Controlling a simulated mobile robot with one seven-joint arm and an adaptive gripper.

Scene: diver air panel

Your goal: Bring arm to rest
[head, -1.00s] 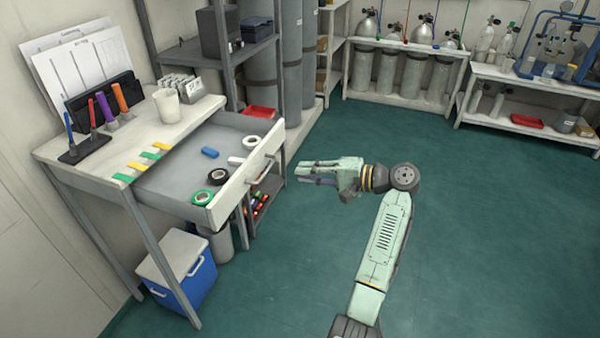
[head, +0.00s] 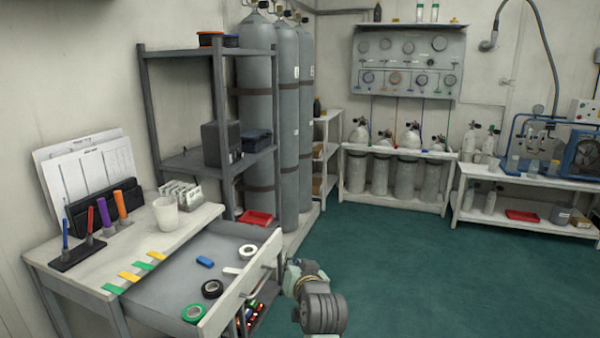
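My arm shows only in part at the bottom middle of the head view, just right of the open drawer.
The desk (head: 75,262) has its drawer pulled out, holding tape rolls (head: 193,313) and a blue block (head: 205,262). A grey shelf (head: 190,160) and tall cylinders (head: 288,120) stand behind. The green floor (head: 400,255) to the right is clear.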

